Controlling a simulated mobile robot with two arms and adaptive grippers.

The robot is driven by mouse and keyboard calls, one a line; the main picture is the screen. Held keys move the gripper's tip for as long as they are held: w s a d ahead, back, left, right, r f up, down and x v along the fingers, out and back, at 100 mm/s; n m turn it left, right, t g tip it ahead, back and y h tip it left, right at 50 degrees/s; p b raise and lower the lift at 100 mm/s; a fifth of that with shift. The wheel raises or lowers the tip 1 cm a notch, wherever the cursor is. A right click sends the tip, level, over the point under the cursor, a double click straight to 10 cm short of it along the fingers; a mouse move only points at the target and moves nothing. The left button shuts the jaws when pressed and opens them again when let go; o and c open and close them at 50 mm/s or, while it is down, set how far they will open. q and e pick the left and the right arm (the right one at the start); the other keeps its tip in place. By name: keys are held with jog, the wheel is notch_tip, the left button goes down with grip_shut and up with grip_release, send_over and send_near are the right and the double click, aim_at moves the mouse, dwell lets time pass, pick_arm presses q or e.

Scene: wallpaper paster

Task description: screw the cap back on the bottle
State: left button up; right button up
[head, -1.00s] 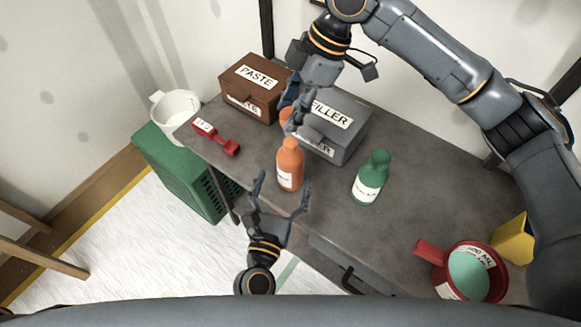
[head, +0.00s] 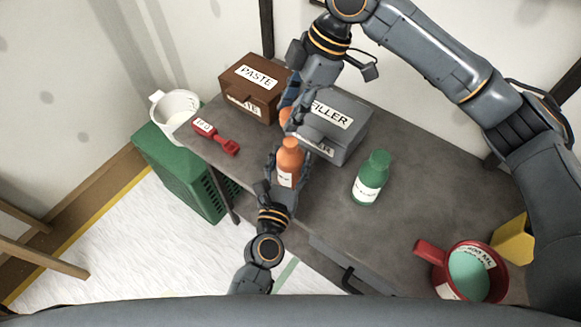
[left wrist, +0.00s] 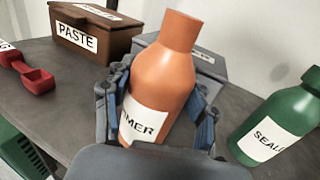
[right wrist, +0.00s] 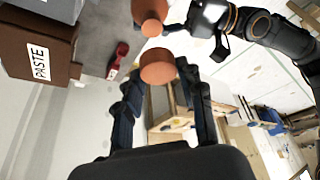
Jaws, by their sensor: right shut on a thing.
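The orange bottle (head: 289,158) stands upright near the table's front edge; its white label reading "MER" shows in the left wrist view (left wrist: 155,85). My left gripper (head: 286,172) is at the bottle, with one finger on each side of its body; whether they press on it is unclear. My right gripper (right wrist: 160,85) is shut on the round orange cap (right wrist: 157,66), which also shows in the head view (head: 286,115). The cap is apart from the bottle, behind its neck in the head view. The bottle's neck shows in the right wrist view (right wrist: 152,28).
A brown PASTE box (head: 252,98) and grey FILLER box (head: 348,140) stand behind. A green bottle (head: 371,178) stands to the right, and a red scoop (head: 217,138) lies to the left. A red mug (head: 437,255) is at the front right. The table's middle right is clear.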

pick_arm(q)
grip_shut()
pick_arm(e)
send_over(288, 142)
jog(key=shift+d+f, duration=0.2)
jog(key=shift+f, duration=1.05)
jog(key=shift+d+f, duration=0.15)
jog(key=shift+f, duration=1.05)
jog(key=shift+f, duration=0.1)
jog(key=shift+f, duration=0.8)
jog(key=shift+f, duration=0.6)
